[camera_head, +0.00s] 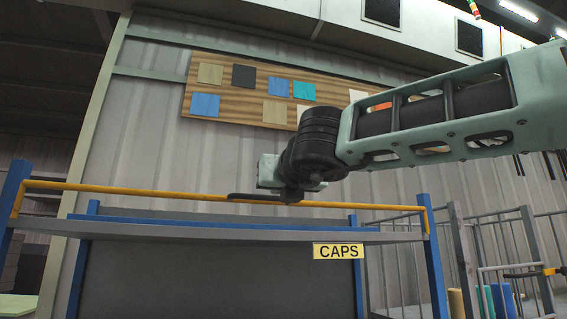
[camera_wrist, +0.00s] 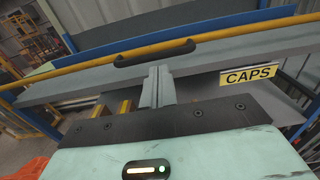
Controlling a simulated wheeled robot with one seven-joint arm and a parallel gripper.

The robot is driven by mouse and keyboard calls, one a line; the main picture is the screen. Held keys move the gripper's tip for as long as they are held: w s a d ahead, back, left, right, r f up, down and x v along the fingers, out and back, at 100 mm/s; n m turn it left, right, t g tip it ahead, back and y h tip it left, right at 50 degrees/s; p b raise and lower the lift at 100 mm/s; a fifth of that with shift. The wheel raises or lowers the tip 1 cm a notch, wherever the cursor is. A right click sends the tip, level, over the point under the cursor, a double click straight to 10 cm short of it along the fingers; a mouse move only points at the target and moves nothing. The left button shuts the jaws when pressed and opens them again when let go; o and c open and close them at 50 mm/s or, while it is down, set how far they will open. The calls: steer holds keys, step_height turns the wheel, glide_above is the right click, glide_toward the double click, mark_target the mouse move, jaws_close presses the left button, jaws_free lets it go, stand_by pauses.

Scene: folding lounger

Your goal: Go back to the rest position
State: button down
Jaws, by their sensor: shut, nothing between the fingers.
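My gripper (camera_wrist: 157,78) is shut and empty in the wrist view, its two grey fingers together. They point at a black handle (camera_wrist: 155,52) on a yellow bar (camera_wrist: 230,33); a gap seems to lie between the fingertips and the handle. In the head view my gripper (camera_head: 288,177) hangs at the end of my outstretched arm, just above the yellow bar (camera_head: 130,191). The black handle (camera_head: 252,197) shows just left of and below it. The fingers themselves cannot be made out there.
A grey and blue rack (camera_head: 200,234) with a yellow "CAPS" label (camera_head: 338,251) stands under the bar. A wooden board (camera_head: 235,75) with coloured sheets hangs on the wall behind. Grey metal railings (camera_head: 490,255) stand at the right.

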steer(key=s+r, duration=0.1)
steer(key=r, duration=0.1)
steer(key=s+r, duration=0.1)
steer(key=r, duration=0.1)
steer(key=shift+s+d, duration=0.35)
steer(key=shift+d, duration=0.05)
steer(key=shift+f, duration=0.1)
